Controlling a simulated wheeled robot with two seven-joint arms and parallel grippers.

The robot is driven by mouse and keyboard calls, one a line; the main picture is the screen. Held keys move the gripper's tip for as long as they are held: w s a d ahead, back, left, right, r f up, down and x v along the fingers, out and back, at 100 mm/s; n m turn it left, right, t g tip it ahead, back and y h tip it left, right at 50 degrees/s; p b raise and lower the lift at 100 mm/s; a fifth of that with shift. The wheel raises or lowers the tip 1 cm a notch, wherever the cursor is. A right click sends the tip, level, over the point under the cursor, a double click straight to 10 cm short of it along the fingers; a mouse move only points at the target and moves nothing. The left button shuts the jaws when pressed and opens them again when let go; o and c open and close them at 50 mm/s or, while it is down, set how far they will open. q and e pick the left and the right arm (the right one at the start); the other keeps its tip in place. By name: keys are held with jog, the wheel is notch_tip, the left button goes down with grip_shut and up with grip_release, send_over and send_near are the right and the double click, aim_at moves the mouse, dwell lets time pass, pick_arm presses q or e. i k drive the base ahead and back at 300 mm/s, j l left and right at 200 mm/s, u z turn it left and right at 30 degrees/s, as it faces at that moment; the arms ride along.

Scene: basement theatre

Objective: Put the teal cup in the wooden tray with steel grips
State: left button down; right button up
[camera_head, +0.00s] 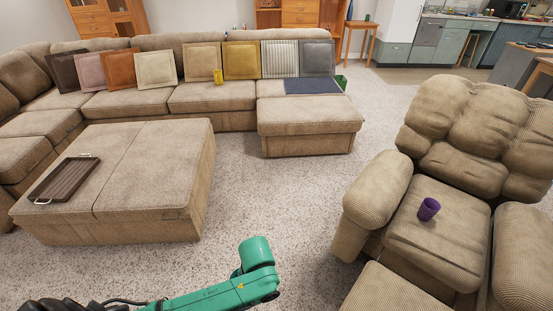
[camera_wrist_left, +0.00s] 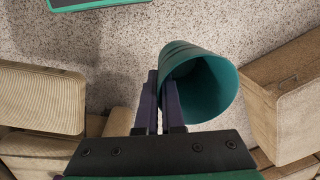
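The wooden tray (camera_head: 54,188) is dark brown with steel grips at its two ends. It lies empty on the left part of the beige ottoman (camera_head: 150,178). The teal cup (camera_wrist_left: 206,84) shows only in the left wrist view, tilted with its open mouth toward the lower right. My left gripper (camera_wrist_left: 161,98) has its two dark fingers close together on the cup's wall and holds it above the speckled carpet. My green left arm is low in the head view, right of the ottoman; its gripper and the cup are out of that picture. My right gripper is not in view.
A purple cup (camera_head: 428,208) is on the armchair seat (camera_head: 440,240) at right. A yellow cup (camera_head: 218,76) is on the sofa (camera_head: 150,102). A blue mat (camera_head: 312,86) lies on the sofa's right end. Carpet (camera_head: 285,190) is clear between ottoman and armchair.

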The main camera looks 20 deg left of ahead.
aim_at(68, 182)
jog(key=j+u, duration=0.1)
jog(key=j, duration=0.5)
jog(key=j+u, duration=0.1)
jog(key=j, duration=1.15)
jog(key=j+u, duration=0.15)
jog(key=j, duration=0.45)
jog(key=i+j+u, duration=0.1)
jog(key=j, duration=0.5)
jog(key=j+u, duration=0.1)
jog(key=j, duration=0.5)
jog(key=i+j+u, duration=0.1)
jog(key=j, duration=0.45)
jog(key=i+j+u, duration=0.1)
jog(key=i+j, duration=0.95)
